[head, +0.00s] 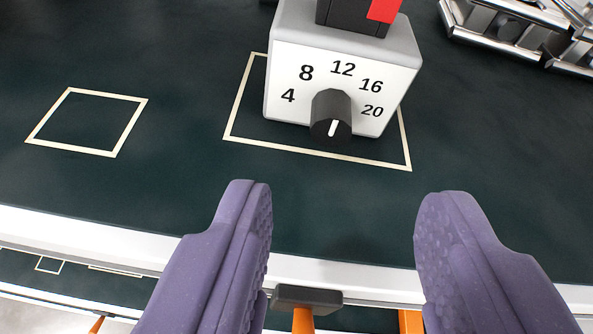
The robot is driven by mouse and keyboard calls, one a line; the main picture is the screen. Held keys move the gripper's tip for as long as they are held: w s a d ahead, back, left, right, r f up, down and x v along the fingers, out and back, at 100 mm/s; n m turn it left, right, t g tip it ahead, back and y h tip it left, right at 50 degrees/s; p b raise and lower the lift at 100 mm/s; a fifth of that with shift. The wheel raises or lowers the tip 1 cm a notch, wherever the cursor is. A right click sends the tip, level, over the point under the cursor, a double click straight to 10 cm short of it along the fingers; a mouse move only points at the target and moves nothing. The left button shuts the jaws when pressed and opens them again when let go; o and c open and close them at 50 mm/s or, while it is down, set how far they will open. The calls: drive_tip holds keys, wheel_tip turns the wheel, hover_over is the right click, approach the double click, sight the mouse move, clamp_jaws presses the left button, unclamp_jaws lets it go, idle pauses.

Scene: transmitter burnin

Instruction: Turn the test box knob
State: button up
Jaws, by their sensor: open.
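The test box (342,62) is a light grey box with a white front face, standing at the top middle of the head view. Its face carries the numbers 4, 8, 12, 16 and 20. The black knob (331,117) sticks out from the lower middle of the face, and its white pointer line shows near the lower end. My gripper (346,205) has two purple padded fingers, spread wide apart with nothing between them. The fingertips are below the knob in the picture, apart from the box.
The box stands within a cream outlined rectangle (290,149) on the dark green mat. A black device with a red part (383,10) sits on top of the box. A smaller empty outline (75,150) lies left. Metal racks (510,25) stand upper right. A white table edge (100,238) runs below.

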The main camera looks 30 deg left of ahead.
sight(331, 126)
drive_tip(key=b+x, duration=0.1)
drive_tip(key=x, duration=0.6)
drive_tip(key=shift+a, duration=0.25)
